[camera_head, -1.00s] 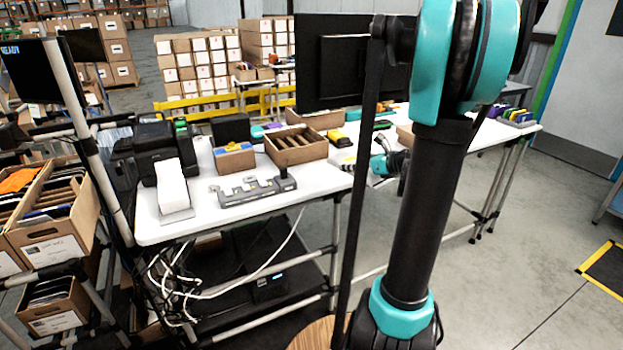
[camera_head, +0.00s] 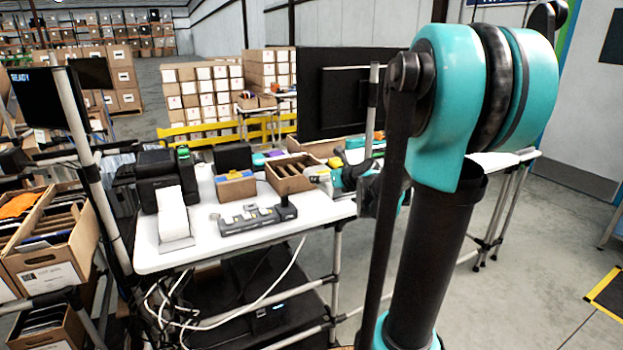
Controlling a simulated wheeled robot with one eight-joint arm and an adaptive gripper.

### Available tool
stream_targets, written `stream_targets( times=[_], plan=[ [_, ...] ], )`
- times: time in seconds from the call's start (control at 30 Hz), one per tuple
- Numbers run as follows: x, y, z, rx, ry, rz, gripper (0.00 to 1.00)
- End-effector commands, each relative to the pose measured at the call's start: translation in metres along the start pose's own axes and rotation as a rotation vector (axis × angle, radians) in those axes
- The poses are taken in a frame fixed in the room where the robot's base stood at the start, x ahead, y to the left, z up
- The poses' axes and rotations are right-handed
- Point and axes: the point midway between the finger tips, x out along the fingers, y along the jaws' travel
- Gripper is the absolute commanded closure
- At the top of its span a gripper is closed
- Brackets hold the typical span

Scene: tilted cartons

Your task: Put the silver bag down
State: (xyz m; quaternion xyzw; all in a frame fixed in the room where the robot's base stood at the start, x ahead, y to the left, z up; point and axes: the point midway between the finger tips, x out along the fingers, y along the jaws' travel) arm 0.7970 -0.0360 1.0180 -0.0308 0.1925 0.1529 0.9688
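I cannot make out a silver bag with certainty. The lower part of my arm, with my gripper end (camera_head: 322,176), shows small beside the open brown carton (camera_head: 290,174) on the white table (camera_head: 285,224). It is a pale grey and teal shape at the carton's right side. The fingers are too small to read, so I cannot tell whether they are open, shut or holding something. My large teal and black arm links cover much of the right of the view.
A smaller carton (camera_head: 236,186), a grey rack (camera_head: 257,217), a black printer (camera_head: 160,177) and a white stand (camera_head: 173,215) occupy the table. A black monitor (camera_head: 338,95) stands behind. Tilted cartons (camera_head: 48,245) are at the left. Open floor lies at the right.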

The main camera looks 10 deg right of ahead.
Motion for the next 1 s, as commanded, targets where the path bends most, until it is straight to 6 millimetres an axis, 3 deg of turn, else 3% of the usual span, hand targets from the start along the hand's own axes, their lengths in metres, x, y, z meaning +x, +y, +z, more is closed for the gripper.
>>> stream_targets(
  times=[0.2, 0.4, 0.77, 1.0],
  plan=[
    [0.051, 0.001, 0.021, -0.001, 0.000, 0.003, 0.55],
    [0.087, 0.001, 0.036, -0.001, 0.000, 0.002, 0.55],
    [0.108, 0.000, 0.045, 0.000, 0.000, 0.001, 0.55],
    [0.118, 0.000, 0.018, 0.000, 0.000, 0.000, 0.55]
  ],
)
